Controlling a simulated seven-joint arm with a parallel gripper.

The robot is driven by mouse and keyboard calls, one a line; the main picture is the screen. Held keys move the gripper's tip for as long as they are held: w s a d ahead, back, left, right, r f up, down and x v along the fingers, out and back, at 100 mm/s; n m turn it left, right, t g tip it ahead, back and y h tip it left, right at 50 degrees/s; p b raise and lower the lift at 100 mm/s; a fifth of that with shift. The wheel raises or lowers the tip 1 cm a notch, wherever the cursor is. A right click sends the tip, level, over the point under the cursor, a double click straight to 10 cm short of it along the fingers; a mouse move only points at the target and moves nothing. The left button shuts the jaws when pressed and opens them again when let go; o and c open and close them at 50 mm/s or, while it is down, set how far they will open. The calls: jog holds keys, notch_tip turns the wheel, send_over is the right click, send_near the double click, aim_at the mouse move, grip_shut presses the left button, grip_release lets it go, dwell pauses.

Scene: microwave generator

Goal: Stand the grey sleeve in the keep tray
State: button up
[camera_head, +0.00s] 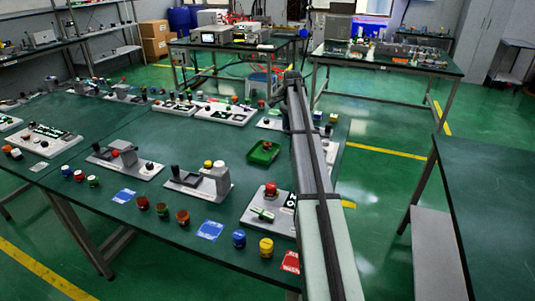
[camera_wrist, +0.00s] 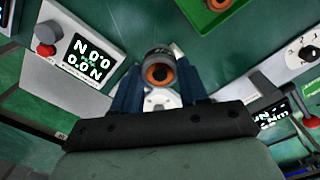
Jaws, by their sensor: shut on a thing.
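My gripper (camera_wrist: 158,90) is shut on a short grey cylinder with an orange-brown bore, which looks like the grey sleeve (camera_wrist: 155,56). The sleeve's open end faces the wrist camera. Its far end is hidden. A green tray, likely the keep tray, (camera_head: 251,157) lies on the bench left of my arm in the head view. Part of it shows at the top of the wrist view (camera_wrist: 192,14), beyond the sleeve and apart from it. A small orange-brown item sits inside the tray. In the head view my arm hides the gripper and sleeve.
The green bench (camera_head: 170,205) carries several white instruments. In the wrist view, one with a display (camera_wrist: 78,50) is at left and a dial panel (camera_wrist: 303,50) at right. A red-knobbed unit (camera_head: 268,205) and a yellow cylinder (camera_head: 266,248) stand near the front edge.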

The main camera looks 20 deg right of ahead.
jog(key=w+a+n, duration=0.1)
jog(key=w+a, duration=0.3)
jog(key=a, duration=0.8)
jog(key=shift+w+d+f+m, duration=0.1)
jog(key=shift+f+m, duration=0.5)
jog(key=shift+f, duration=1.25)
jog(key=shift+w+f+m, duration=0.15)
jog(key=shift+f+m, duration=0.45)
jog(key=shift+f, duration=1.2)
jog(key=shift+w+d+f+m, duration=0.1)
jog(key=shift+f+m, duration=0.5)
jog(key=shift+f, duration=1.25)
jog(key=shift+f, duration=0.15)
jog(key=o, duration=0.9)
notch_tip(320, 180, up, 12)
jog(key=shift+a, duration=0.1)
